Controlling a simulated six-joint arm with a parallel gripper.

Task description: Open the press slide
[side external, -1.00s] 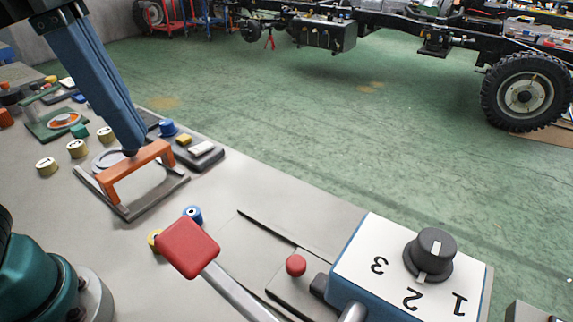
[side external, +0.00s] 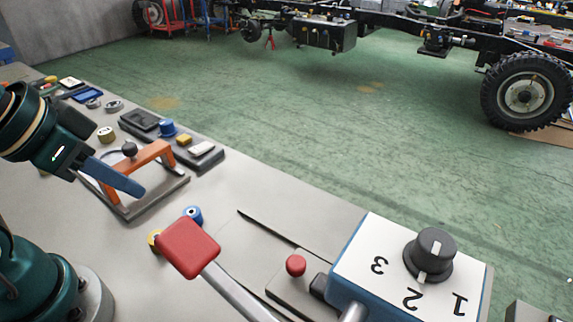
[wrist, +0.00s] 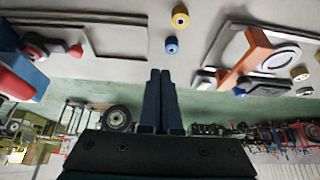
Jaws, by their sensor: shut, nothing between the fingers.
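An orange bridge (side external: 158,152) with a black ball knob (side external: 129,149) stands on a grey frame plate (side external: 150,204) at left; it also shows in the wrist view (wrist: 252,52). A red ball knob (side external: 295,265) sits on a low dark plate with a slot beside it, near the blue-sided box; it also shows in the wrist view (wrist: 75,50). I cannot tell for sure which one is the press slide. My gripper (side external: 140,190) is shut and empty, its blue fingers crossing in front of the orange bridge. The wrist view shows its fingers (wrist: 160,72) together, touching nothing.
A lever with a red grip (side external: 188,248) rises in the foreground, beside a box with a black dial (side external: 430,255). Blue (side external: 192,214) and yellow rollers lie behind the grip. Small parts crowd the bench's far left.

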